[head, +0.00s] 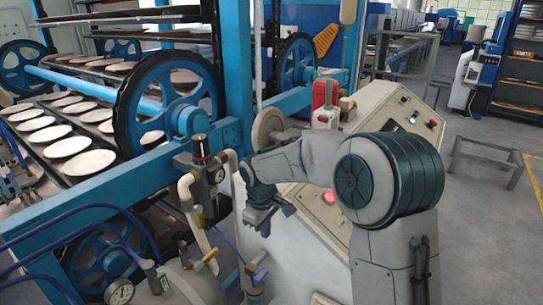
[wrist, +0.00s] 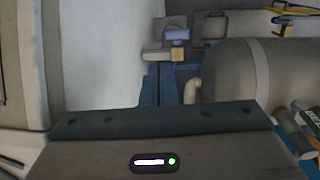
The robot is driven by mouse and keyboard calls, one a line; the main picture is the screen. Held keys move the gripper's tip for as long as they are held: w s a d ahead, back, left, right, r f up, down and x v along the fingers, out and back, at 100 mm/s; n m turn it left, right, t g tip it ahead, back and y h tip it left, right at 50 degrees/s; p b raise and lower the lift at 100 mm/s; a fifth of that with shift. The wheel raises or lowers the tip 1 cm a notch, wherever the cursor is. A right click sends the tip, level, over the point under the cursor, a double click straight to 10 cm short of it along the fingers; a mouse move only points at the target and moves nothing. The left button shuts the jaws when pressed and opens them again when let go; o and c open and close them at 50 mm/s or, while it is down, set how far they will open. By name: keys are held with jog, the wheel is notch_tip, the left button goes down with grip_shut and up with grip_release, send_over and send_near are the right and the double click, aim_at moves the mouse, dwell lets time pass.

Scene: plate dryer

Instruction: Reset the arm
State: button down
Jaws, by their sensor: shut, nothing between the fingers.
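My gripper (head: 265,225) hangs at the end of my bent grey and teal arm, in the middle of the head view. It points down in front of the white control cabinet (head: 318,240) and to the right of the pressure gauge fitting (head: 205,160). It looks empty and its fingers are shut. In the wrist view the gripper's dark body fills the bottom, with narrow blue-grey fingers (wrist: 155,85) close together above it. No object is held.
The plate dryer has a blue frame (head: 235,75), blue wheels (head: 170,100) and racks of white plates (head: 80,165) at left. Blue hoses (head: 85,215) and a tank (head: 185,285) are at lower left. Open floor (head: 480,230) lies to the right, with a low metal frame (head: 485,155).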

jog(key=s+d+r+m+t, duration=0.1)
jog(key=s+d+r+m, duration=0.5)
jog(key=s+d+r, duration=0.45)
jog(key=s+d+f+m, duration=0.1)
jog(key=s+d+m, duration=0.1)
jog(key=s, duration=0.5)
jog(key=s+d+m+t, duration=0.1)
jog(key=s+d+m, duration=0.2)
jog(key=s+d, duration=0.2)
jog(key=s, duration=0.3)
jog(key=shift+s+f+y, duration=0.15)
jog(key=shift+f+y, duration=0.15)
jog(key=shift+f, duration=0.05)
